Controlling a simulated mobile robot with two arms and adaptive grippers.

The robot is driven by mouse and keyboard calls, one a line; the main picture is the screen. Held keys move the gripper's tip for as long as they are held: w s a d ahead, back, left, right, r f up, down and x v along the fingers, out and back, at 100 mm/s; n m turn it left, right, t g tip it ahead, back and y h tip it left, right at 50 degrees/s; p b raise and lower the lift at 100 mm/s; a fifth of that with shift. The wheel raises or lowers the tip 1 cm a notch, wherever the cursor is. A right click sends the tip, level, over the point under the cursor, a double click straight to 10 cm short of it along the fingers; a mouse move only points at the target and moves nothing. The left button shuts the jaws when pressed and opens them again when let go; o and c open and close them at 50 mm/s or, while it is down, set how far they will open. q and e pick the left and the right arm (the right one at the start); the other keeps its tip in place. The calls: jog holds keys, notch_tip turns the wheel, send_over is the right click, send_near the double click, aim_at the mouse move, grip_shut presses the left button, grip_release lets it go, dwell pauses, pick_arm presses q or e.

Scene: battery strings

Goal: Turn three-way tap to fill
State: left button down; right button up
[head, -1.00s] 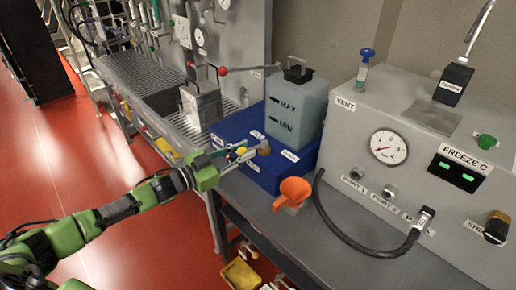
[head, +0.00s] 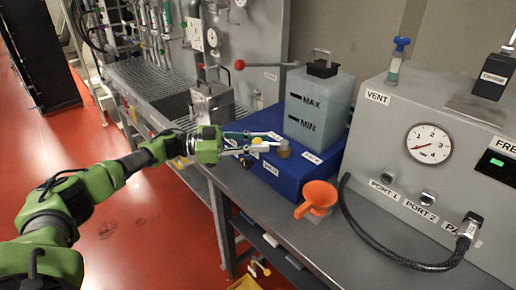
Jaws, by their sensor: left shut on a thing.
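A blue box (head: 300,172) with white labels stands on the grey bench. On its top is a small brown tap knob (head: 283,150), with a yellow part (head: 257,142) to its left. My left gripper (head: 274,147) reaches in from the left, low over the box, with its fingers shut at the brown knob. The fingers hide part of the knob, and I cannot read which way the tap points. A translucent tank (head: 318,105) marked MAX and MIN stands on the box behind the knob. My right gripper is out of view.
An orange funnel (head: 318,195) stands in front of the box. A grey panel with a gauge (head: 429,144) and a black hose (head: 375,240) is at right. A metal container (head: 212,104) and a red-knobbed lever (head: 240,65) lie behind my gripper.

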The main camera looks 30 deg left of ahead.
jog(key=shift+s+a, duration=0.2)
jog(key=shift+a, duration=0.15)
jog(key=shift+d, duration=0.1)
pick_arm(q)
jog(key=c, duration=1.8)
grip_release()
jog(key=shift+w, duration=0.1)
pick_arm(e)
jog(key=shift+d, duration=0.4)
pick_arm(q)
jog(key=shift+a, duration=0.1)
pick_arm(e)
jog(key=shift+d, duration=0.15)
pick_arm(q)
jog(key=v, duration=1.2)
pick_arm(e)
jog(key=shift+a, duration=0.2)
